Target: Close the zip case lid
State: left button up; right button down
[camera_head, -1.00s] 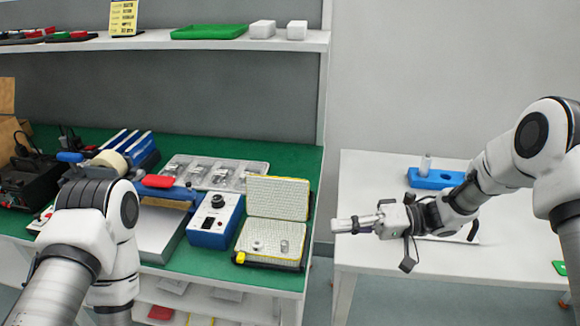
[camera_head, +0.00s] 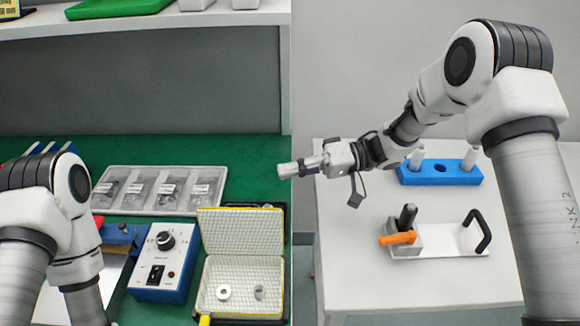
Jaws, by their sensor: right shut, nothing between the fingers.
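The zip case (camera_head: 240,290) lies open on the green bench mat near its right end. Its lid (camera_head: 241,233) stands up at the back, with a pale gridded inner face and a yellow edge. A white ring and a small grey part sit in the case's base. My right gripper (camera_head: 286,170) is shut and empty, up and to the right of the lid, apart from it. My left arm comes in at the lower left; its gripper is not visible.
A blue-and-white control box (camera_head: 163,262) stands left of the case. A clear compartment tray (camera_head: 158,190) lies behind. On the white table (camera_head: 420,285) at right are a blue block (camera_head: 440,172) with white pegs and a white fixture (camera_head: 456,238) with an orange bolt.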

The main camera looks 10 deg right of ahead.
aim_at(243, 226)
pick_arm(q)
jog(key=shift+w, duration=0.3)
pick_arm(e)
jog(key=s+a+f, duration=0.2)
jog(key=s+a, duration=0.1)
jog(key=a, duration=0.4)
jog(key=shift+a+f, duration=0.2)
jog(key=shift+f, duration=0.15)
pick_arm(q)
jog(key=shift+s+r+p, duration=0.2)
jog(key=shift+p, duration=0.1)
pick_arm(e)
jog(key=shift+s+r, duration=0.1)
jog(key=shift+r, duration=0.05)
